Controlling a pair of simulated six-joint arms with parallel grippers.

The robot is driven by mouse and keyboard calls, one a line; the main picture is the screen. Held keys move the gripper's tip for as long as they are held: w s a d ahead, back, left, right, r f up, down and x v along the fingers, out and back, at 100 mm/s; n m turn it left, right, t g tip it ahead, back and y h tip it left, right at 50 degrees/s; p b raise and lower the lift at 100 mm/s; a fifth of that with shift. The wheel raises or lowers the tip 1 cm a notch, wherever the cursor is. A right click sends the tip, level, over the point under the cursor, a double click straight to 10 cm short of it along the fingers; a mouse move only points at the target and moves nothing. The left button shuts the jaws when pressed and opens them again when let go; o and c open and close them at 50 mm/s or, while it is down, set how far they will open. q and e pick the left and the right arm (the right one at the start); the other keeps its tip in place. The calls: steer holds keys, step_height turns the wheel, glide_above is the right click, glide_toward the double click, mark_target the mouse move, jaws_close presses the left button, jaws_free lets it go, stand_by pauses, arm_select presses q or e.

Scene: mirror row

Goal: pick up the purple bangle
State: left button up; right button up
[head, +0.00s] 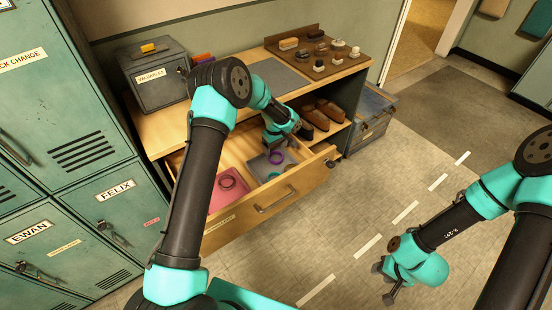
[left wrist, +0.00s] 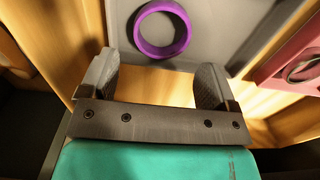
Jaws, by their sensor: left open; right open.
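The purple bangle (head: 271,158) lies on a grey section (head: 257,167) of the open drawer, near the drawer's right end. In the left wrist view it is a thick purple ring (left wrist: 160,50) at the top middle, beyond my fingertips. My left gripper (head: 279,140) is over the drawer, close to the bangle and behind it. It is open and empty, and the left wrist view shows both fingers (left wrist: 158,82) apart, not touching the bangle. My right gripper (head: 383,282) is open and empty over the floor, far from the drawer.
A pink section (head: 217,201) with a dark ring (head: 227,182) is left of the grey one. The drawer front (head: 275,203) stands up near the rings. Brown shoes (head: 315,115) sit on a shelf beside the gripper. The wooden top (head: 168,128) is above.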

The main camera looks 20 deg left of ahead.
mark_target(275, 159)
arm_select(q)
step_height(275, 159, down, 5)
stand_by(0.3)
stand_by(0.4)
steer(key=c, duration=0.7)
steer(key=shift+r, duration=0.1)
step_height(275, 159, up, 10)
stand_by(0.6)
